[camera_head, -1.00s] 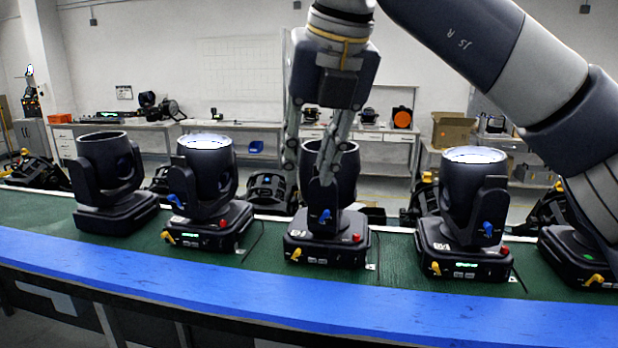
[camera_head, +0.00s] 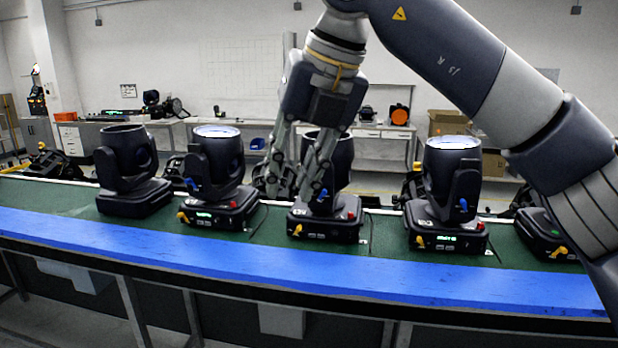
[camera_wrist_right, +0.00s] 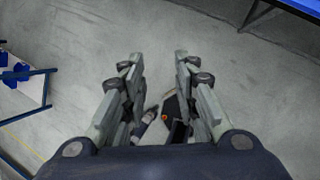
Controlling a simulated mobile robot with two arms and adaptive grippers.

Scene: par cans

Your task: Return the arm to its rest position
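My right gripper (camera_head: 290,190) hangs down near the middle of the head view. Its two fingers are apart with nothing between them. It overlaps the middle par can (camera_head: 330,165) in the picture and hides part of it. In the right wrist view the fingers (camera_wrist_right: 156,60) are also apart, with grey floor behind them and no par can in sight. More par cans stand upright in a row: one at far left (camera_head: 125,158), a lit one (camera_head: 222,165) beside it, and another lit one (camera_head: 446,180) right of the middle. My left gripper is not in view.
The cans stand on a green belt (camera_head: 70,198) with a blue front edge (camera_head: 250,258). My right arm covers most of the right-end can (camera_head: 540,235). Workbenches stand behind. The wrist view shows a blue edge (camera_wrist_right: 298,7) at upper right and mostly clear floor.

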